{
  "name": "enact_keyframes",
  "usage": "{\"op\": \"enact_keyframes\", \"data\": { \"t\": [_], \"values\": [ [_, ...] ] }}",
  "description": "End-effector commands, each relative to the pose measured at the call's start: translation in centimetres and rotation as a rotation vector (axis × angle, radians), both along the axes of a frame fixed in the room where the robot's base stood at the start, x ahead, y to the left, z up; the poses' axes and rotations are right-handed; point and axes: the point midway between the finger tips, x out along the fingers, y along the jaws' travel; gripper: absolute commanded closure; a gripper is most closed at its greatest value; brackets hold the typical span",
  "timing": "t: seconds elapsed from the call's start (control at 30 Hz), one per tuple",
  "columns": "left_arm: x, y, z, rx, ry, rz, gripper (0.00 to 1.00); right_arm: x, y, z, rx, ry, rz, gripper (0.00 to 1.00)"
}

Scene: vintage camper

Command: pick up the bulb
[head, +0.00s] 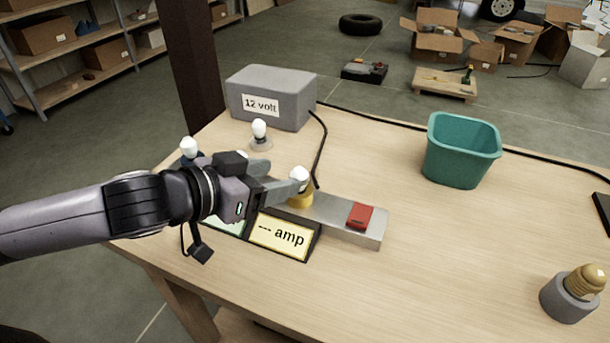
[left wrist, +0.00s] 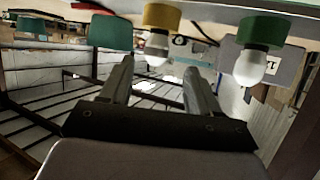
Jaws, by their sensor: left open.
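A white bulb (head: 300,175) sits upright in a yellow socket (head: 302,197) on a metal bar (head: 335,214). My left gripper (head: 287,178) is open, with its fingertips close around this bulb; contact cannot be told. In the left wrist view, the picture is upside down and the bulb (left wrist: 157,50) hangs from the yellow socket (left wrist: 161,16), between the finger lines. A second bulb (head: 188,147) shows behind my arm; in the left wrist view a bulb (left wrist: 250,68) sits in a green socket (left wrist: 263,29). A third bulb (head: 259,128) stands near the grey box. My right gripper is out of view.
The grey 12 volt box (head: 270,94) stands behind, with a black cable. A red switch (head: 360,216) is on the bar's right end. An amp display (head: 283,236) lies in front. A teal bin (head: 460,150) and a grey holder (head: 567,302) stand right; the table between is clear.

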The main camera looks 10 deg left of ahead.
Motion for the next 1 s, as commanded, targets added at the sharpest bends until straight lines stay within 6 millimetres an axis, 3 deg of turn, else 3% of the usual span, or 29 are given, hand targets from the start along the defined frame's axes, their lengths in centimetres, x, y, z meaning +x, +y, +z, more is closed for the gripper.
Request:
{"op": "enact_keyframes", "data": {
  "t": [0.5, 0.83, 1.0],
  "values": [
    [4.0, -3.4, -2.5, 0.001, -0.002, 0.000, 0.39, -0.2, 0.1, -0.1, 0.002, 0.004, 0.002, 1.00],
    [4.4, -3.6, -2.7, 0.000, -0.003, -0.001, 0.39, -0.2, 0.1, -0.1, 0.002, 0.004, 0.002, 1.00],
    [4.4, -3.6, -2.7, 0.001, -0.002, -0.001, 0.92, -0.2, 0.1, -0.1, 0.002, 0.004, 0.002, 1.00]
  ]
}}
